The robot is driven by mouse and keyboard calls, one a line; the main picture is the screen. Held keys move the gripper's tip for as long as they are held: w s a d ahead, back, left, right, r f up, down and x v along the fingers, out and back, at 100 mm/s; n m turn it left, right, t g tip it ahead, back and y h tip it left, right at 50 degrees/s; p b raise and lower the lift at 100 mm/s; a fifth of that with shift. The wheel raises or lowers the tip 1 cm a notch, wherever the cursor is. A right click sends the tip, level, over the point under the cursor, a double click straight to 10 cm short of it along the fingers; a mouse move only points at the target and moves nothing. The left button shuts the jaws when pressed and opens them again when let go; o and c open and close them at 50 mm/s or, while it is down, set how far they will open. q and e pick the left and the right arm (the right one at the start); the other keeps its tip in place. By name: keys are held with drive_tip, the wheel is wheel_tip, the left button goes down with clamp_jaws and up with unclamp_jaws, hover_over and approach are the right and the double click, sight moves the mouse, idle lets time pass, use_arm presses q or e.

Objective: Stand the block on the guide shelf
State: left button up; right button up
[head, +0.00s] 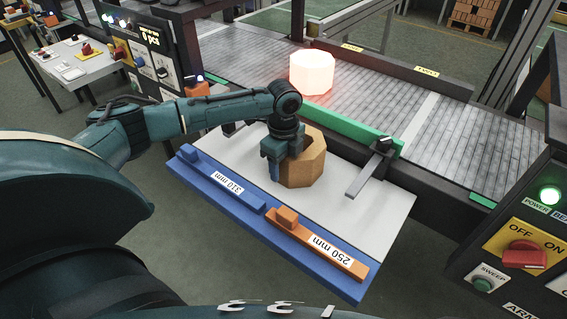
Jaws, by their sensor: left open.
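A brown, many-sided block (306,168) stands on the white top of a shelf (350,222) with a blue front edge. My left gripper (277,172) points down at the left side of this block and hides part of it. Its jaws are open; whether a finger touches the block I cannot tell. A blue guide bar (222,183) marked 310 mm and an orange guide bar (315,243) marked 250 mm lie along the front edge. My right gripper is not in view.
A glowing pinkish-white block (312,76) stands on the roller conveyor (400,98) behind. A green rail (350,125) and a dark metal arm (371,170) border the shelf. A control panel (520,245) stands at right. The shelf's right part is bare.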

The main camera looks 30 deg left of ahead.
use_arm(q)
wheel_tip(320, 180, up, 12)
drive_tip(key=shift+r, duration=0.15)
idle(0.3)
idle(0.4)
